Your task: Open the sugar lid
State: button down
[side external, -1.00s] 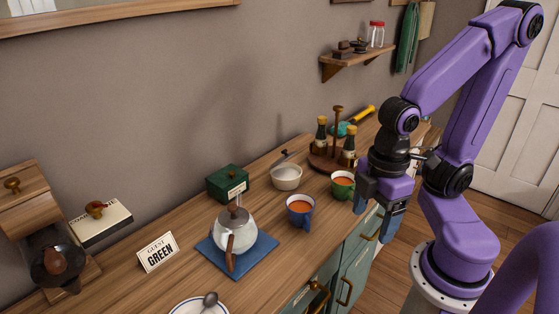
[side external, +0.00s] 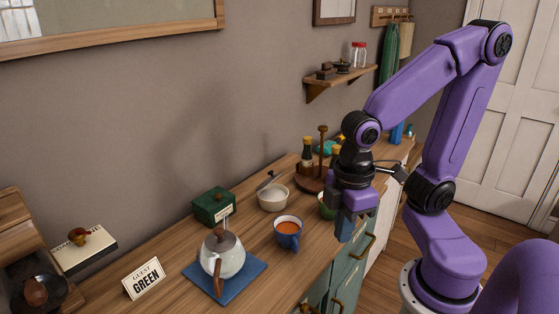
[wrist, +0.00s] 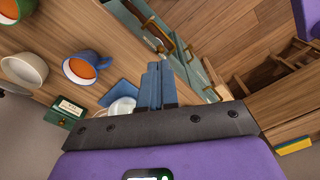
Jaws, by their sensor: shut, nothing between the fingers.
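A cream bowl (side external: 272,198) stands on the wooden counter behind the blue cup, with a dark-handled piece (side external: 267,181) at its rim. I take this as the sugar bowl and lid; how the lid sits is too small to tell. The bowl also shows at the left of the wrist view (wrist: 24,72). My gripper (side external: 346,232) is shut and empty, with blue fingers pointing down near the counter's front edge. It is to the right of the bowl and apart from it. In the wrist view its fingers (wrist: 156,84) are together.
A green cup (side external: 326,207) is partly hidden behind my gripper. The teapot (side external: 222,256) stands on a blue mat (side external: 245,279). A green box (side external: 213,207) and a wooden caddy with bottles (side external: 311,177) flank the bowl.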

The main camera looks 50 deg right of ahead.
jog(key=w+d+r+m, duration=0.1)
jog(key=w+d+m, duration=0.2)
jog(key=w, duration=0.6)
jog(key=w+d+m, duration=0.2)
jog(key=w+m, duration=0.1)
jog(key=w, duration=0.6)
jog(key=w+d+m, duration=0.4)
jog(key=w+d, duration=0.5)
jog(key=d, duration=0.4)
notch_tip(320, 180, down, 10)
jog(key=shift+s+d+f, duration=0.1)
jog(key=shift+d+f, duration=0.05)
